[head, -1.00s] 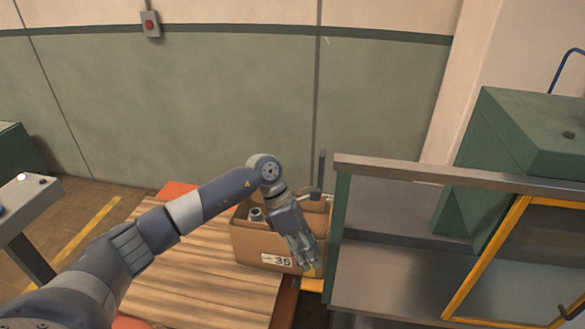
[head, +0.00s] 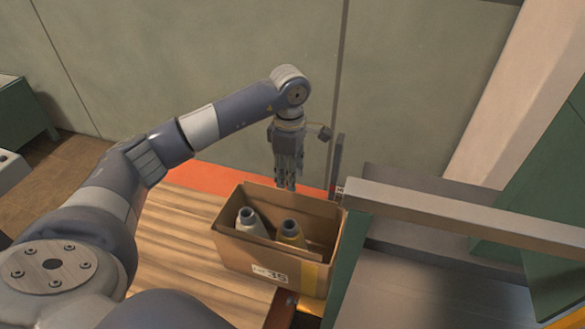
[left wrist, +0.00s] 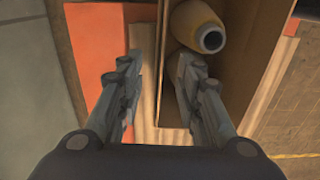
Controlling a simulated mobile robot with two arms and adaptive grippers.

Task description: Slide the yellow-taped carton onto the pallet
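The open brown carton (head: 232,255) has a white label reading 35 and a yellow tape strip near its front right corner. It sits at the right end of a wooden-planked surface (head: 185,225) with an orange-red edge, which may be the pallet; I cannot tell for sure. My left gripper (head: 286,186) points down at the carton's far wall. In the left wrist view its two fingers (left wrist: 155,95) are apart, one on each side of the carton's wall (left wrist: 165,60). Contact is unclear. My right gripper is not in view.
A pale bottle (head: 250,222) and a yellowish bottle (head: 291,234) stand inside the carton. A metal-railed green frame (head: 440,208) stands close on the carton's right. The planks to the carton's left are clear. A wall rises behind.

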